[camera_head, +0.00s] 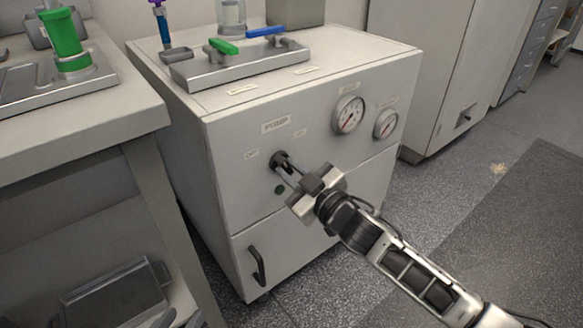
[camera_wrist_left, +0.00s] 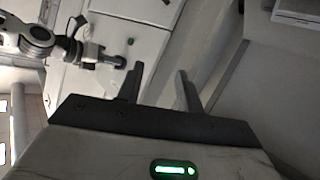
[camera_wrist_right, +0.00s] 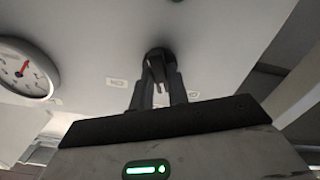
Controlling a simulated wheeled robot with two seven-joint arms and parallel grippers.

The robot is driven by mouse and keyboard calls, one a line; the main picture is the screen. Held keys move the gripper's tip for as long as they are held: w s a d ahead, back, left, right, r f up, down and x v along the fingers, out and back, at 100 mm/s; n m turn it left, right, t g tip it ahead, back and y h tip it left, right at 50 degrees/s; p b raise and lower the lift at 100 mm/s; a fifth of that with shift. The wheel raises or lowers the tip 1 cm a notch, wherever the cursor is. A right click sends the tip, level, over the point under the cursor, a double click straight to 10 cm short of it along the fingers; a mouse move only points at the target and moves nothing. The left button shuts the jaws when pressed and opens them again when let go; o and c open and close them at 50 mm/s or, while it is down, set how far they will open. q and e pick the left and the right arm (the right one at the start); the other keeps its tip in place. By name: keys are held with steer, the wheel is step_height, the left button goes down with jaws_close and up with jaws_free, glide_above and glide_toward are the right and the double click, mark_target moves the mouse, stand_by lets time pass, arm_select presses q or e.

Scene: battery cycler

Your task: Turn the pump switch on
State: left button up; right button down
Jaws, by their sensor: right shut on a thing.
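The pump switch (camera_head: 281,160) is a black rotary knob on the grey cabinet's front, below the PUMP label (camera_head: 275,124). A small label (camera_head: 252,154) sits to its left and another (camera_head: 300,133) to its upper right. A dark green lamp (camera_head: 279,189) below it looks unlit. My right gripper (camera_head: 288,170) is shut on the knob; in the right wrist view its fingers (camera_wrist_right: 157,83) flank the knob (camera_wrist_right: 160,58). Which way the knob points is hard to tell. My left gripper (camera_wrist_left: 160,72) is open and empty, away from the cabinet, and out of the head view.
Two round gauges (camera_head: 348,114) (camera_head: 386,124) are right of the switch. A door handle (camera_head: 257,266) is below. Green (camera_head: 222,47) and blue (camera_head: 265,32) handled valves sit on top. A bench (camera_head: 120,110) stands left; open floor (camera_head: 480,230) lies right.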

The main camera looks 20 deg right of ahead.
steer(key=shift+r+m+p, duration=0.2)
steer(key=shift+m+p, duration=0.5)
steer(key=shift+m, duration=0.1)
steer(key=shift+m+p, duration=0.5)
steer(key=m+p, duration=0.3)
steer(key=shift+m+p, duration=0.45)
steer(key=shift+m, duration=0.15)
steer(key=m+p, duration=0.1)
steer(key=m, duration=0.1)
steer(key=shift+f+m+p, duration=0.1)
steer(key=shift+m+p, duration=0.2)
steer(key=shift+m, duration=0.1)
arm_select(q)
steer(key=shift+s+a+r+n+g+y+p, duration=0.2)
steer(key=shift+a+r+g+y, duration=0.25)
steer(key=shift+a, duration=0.35)
steer(key=shift+s+a+r+n+g+y+p, duration=0.1)
steer(key=shift+a+r+n+g+y, duration=0.2)
steer(key=shift+a+r+y, duration=0.4)
arm_select(e)
steer(key=shift+m, duration=0.7)
arm_select(q)
steer(key=shift+s+a+f, duration=0.1)
steer(key=shift+s+f, duration=0.15)
steer(key=shift+f, duration=0.1)
arm_select(e)
steer(key=c, duration=1.4)
jaws_free()
steer(key=shift+o, duration=0.2)
steer(key=shift+f, duration=0.1)
